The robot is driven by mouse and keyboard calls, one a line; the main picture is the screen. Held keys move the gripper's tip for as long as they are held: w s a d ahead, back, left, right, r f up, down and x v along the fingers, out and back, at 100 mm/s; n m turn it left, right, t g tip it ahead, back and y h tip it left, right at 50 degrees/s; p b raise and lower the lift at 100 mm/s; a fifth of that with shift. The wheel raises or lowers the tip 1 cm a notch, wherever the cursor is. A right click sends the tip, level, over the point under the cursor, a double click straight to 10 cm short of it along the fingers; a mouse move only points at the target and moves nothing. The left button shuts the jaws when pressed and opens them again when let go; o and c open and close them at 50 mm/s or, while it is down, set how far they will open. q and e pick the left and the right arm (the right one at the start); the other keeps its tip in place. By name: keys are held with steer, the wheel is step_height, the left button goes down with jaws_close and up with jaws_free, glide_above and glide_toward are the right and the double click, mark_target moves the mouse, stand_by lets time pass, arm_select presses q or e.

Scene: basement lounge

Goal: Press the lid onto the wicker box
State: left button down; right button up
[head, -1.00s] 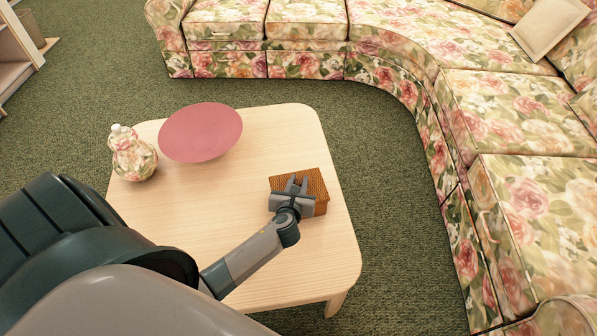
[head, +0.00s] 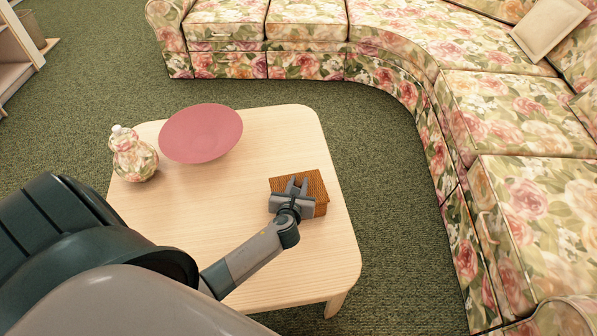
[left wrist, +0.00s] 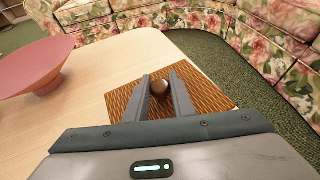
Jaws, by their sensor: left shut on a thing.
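The wicker box (head: 321,208) stands on the right part of the light wooden table. Its brown woven lid (head: 316,183) lies on top, and it also shows in the left wrist view (left wrist: 205,90). My left gripper (head: 297,184) is over the lid. In the left wrist view its two fingers (left wrist: 160,92) are on either side of the lid's round brown knob (left wrist: 159,87), shut on it. The gripper hides part of the lid and the near side of the box. I cannot tell whether the lid sits fully down. My right gripper does not show.
The light wooden table (head: 195,213) also holds a pink bowl (head: 201,133) and a floral jar (head: 133,156) at its left. The table's middle is clear. A floral sofa (head: 520,125) curves around behind and to the right, with carpet between.

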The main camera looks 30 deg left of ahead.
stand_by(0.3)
arm_select(q)
steer(key=c, duration=0.9)
jaws_free()
steer(key=shift+c, duration=0.2)
